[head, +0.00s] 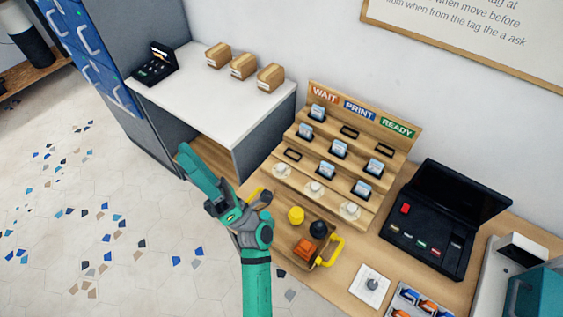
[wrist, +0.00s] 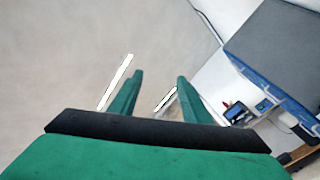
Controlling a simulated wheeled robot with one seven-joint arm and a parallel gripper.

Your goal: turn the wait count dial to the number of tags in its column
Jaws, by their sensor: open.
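A wooden stepped rack (head: 400,158) carries the labels WAIT, PRINT and READY in the head view. The WAIT column holds two blue-white tags, an upper tag (head: 318,112) and a lower tag (head: 305,131). Below them is an empty black-framed slot (head: 292,155). The wait count dial (head: 282,170), a whitish knob, sits at the foot of this column; its setting is too small to read. My green gripper (head: 192,160) is open and empty, left of the rack and apart from the dial. Its two spread fingers show in the wrist view (wrist: 160,84); the dial does not.
Two other dials, PRINT (head: 314,188) and READY (head: 350,211), stand right of the wait dial. A wooden tray (head: 274,236) with yellow handles sits in front of the rack. A black case (head: 430,222) stands right. A white table (head: 205,82) is behind left.

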